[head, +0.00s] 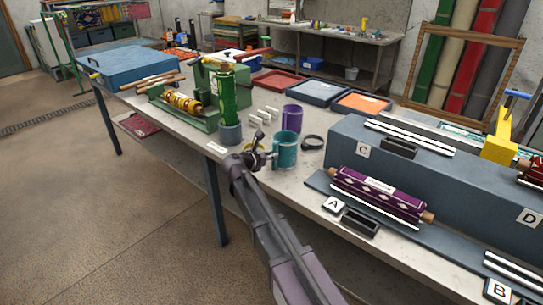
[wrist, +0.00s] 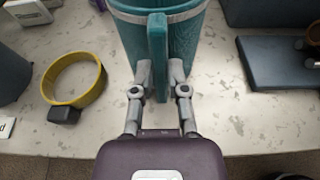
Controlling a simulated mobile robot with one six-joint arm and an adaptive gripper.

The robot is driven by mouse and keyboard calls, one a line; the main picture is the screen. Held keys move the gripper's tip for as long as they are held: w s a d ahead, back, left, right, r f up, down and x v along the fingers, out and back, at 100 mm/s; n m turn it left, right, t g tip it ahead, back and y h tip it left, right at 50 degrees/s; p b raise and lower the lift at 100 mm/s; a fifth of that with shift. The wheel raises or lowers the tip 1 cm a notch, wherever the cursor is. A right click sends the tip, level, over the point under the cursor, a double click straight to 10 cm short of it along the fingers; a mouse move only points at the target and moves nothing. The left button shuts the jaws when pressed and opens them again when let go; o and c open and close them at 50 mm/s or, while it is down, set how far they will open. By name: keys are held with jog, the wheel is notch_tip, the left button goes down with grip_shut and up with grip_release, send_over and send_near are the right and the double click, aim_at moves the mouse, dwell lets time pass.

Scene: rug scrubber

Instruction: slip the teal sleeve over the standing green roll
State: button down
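The teal sleeve (head: 286,152) is upright, with a light band around it and a handle on its side. It also fills the top middle of the wrist view (wrist: 188,40). My gripper (head: 262,157) is at its left side in the head view. In the wrist view my gripper's fingers (wrist: 159,78) close on both sides of the handle. I cannot tell whether the sleeve's bottom touches the table. The green roll (head: 227,98) stands upright in a grey round base (head: 230,133), left of and beyond the sleeve. Its top end is in view.
A yellow ring with a dark tab (wrist: 78,80) lies left of the handle. Small white pieces (head: 258,118) stand between roll and cup. A blue-grey step (head: 350,145) rises at right.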

aim_at(277, 142)
jog(key=shift+r, duration=0.1)
jog(key=shift+r+p, duration=2.4)
jog(key=shift+p, duration=0.15)
